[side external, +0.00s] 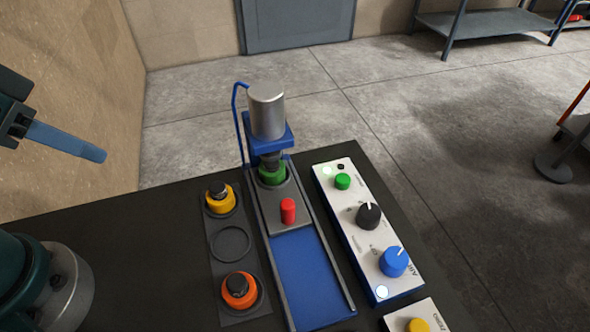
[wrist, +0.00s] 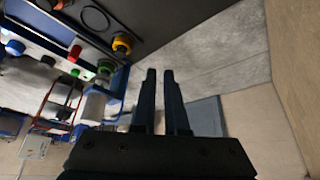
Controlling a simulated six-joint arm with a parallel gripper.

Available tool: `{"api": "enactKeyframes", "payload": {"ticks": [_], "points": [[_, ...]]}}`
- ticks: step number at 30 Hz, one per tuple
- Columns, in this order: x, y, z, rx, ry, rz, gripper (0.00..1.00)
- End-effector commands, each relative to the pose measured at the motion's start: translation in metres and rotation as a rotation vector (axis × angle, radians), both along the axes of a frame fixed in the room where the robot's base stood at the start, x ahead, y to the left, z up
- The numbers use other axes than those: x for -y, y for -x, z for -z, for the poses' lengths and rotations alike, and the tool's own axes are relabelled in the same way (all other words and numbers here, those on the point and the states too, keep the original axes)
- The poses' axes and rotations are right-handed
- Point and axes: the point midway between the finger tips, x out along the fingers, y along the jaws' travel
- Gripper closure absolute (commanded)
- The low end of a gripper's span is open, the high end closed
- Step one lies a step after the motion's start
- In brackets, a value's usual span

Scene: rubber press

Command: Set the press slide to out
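The press slide is a grey plate (side external: 270,213) with a red upright handle (side external: 288,211). It sits at the back of the blue track (side external: 305,265), its rear end under the silver press cylinder (side external: 267,112). The track's front part is bare. A green round part (side external: 272,173) is on the slide's rear end below the cylinder. In the wrist view the red handle (wrist: 75,52) and cylinder (wrist: 95,104) show at left. My gripper (side external: 103,155) is in the air at upper left, well away from the press. Its fingers (wrist: 160,72) are apart with a narrow, empty gap.
Left of the track, a grey holder (side external: 231,264) carries a yellow part (side external: 221,203) and an orange part (side external: 239,290) around an empty ring. Right of it stands a white control box (side external: 350,220) with knobs. A second box (side external: 420,318) is at the front right.

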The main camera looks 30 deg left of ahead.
Motion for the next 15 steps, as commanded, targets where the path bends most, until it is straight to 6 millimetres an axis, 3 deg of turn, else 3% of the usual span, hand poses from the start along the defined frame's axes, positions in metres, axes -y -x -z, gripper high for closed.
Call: {"api": "enactKeyframes", "payload": {"ticks": [1,3,8,15], "points": [[0.001,-0.001,-0.001,-0.002,0.000,0.004,0.66],[0.003,-0.004,-0.003,-0.011,-0.001,0.019,0.43],[0.018,-0.023,-0.015,-0.062,-0.007,0.106,0.43],[0.064,-0.065,-0.022,-0.170,-0.033,0.297,0.43]]}}
